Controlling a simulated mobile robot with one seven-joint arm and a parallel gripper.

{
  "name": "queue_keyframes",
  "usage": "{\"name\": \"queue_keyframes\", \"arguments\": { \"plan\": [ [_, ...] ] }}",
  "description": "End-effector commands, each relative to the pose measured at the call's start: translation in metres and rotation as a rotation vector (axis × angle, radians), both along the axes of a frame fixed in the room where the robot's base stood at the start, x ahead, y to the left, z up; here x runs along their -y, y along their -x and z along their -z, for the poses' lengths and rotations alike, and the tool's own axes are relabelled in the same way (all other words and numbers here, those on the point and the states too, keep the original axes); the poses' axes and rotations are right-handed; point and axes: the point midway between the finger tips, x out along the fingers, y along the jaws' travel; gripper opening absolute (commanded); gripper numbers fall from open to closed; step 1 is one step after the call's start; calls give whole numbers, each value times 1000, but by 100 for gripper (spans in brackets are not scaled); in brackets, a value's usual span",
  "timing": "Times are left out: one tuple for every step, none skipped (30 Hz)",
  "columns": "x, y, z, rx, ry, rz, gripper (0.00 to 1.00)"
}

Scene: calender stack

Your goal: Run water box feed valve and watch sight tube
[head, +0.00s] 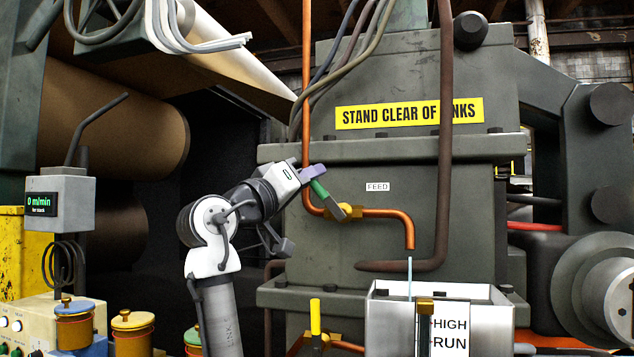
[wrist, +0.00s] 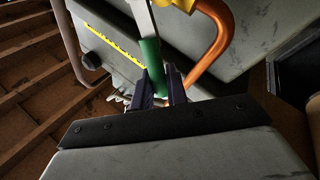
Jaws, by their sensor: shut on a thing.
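The feed valve (head: 348,212) is a brass body on a copper pipe, below the FEED label (head: 377,187). Its green-sleeved lever (head: 319,189) slants up to the left. My gripper (head: 313,174) is shut on that lever. In the wrist view the green sleeve (wrist: 151,62) stands between my gripper's purple fingers (wrist: 162,92). A thin pale stream of water (head: 410,277) falls from the pipe's spout into the steel water box (head: 388,322). The sight tube (head: 424,325) stands on the box's front beside the HIGH and RUN marks (head: 450,332). I cannot tell its level.
A second valve with a yellow handle (head: 316,317) sits lower, left of the box. A dark brown pipe (head: 446,140) runs down in front of the machine. Lidded pots (head: 132,335) and a display post (head: 60,203) reading 0 m/min stand at left.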

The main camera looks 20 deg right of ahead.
Motion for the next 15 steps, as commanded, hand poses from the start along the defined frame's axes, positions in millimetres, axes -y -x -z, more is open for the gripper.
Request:
{"name": "queue_keyframes", "arguments": {
  "plan": [
    [-2, -1, 4, -13, 22, 0, 0],
    [-2, -1, 5, -22, 34, 0, 0],
    [-3, -2, 6, -32, 47, -1, 0],
    [-4, -2, 6, -39, 57, 0, 0],
    [-4, -3, 7, -46, 67, 1, 0],
    [-5, -3, 7, -53, 77, 0, 0],
    [-5, -4, 8, -57, 84, 0, 0],
    [-6, -4, 8, -61, 90, 0, 0],
    [-6, -4, 8, -66, 97, 0, 0],
    [-6, -4, 8, -69, 102, 0, 0],
    [-6, -4, 8, -71, 105, 0, 0],
    [-7, -4, 8, -73, 108, 0, 0],
    [-7, -4, 8, -75, 111, 0, 0],
    [-7, -4, 8, -77, 113, 0, 0],
    [-7, -5, 8, -78, 113, 1, 0]
  ]
}}
